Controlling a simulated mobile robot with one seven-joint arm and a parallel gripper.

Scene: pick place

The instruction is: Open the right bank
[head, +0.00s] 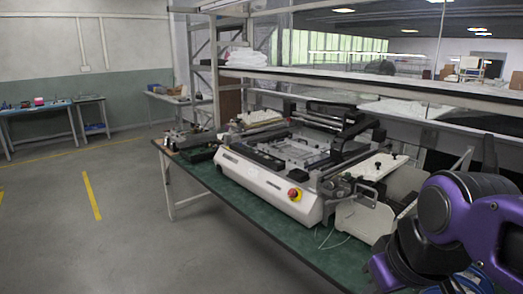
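A white pick and place machine (268,183) stands on the green table, with a red and yellow emergency stop knob (294,194) on its front right corner. At its right side is a white bank-like part (372,167) with small dark knobs on top. A pale plate (366,217) stands below it, with thin cables in front. I cannot tell from here whether this right bank is open or shut. My purple and dark arm is at the lower right, near this side and covering part of the view. My gripper is not in view.
The green table (222,190) has a bare strip along its front edge. A shelf (370,84) runs above and behind the machine. The grey floor (120,225) to the left is clear. Small workbenches (40,108) stand far left.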

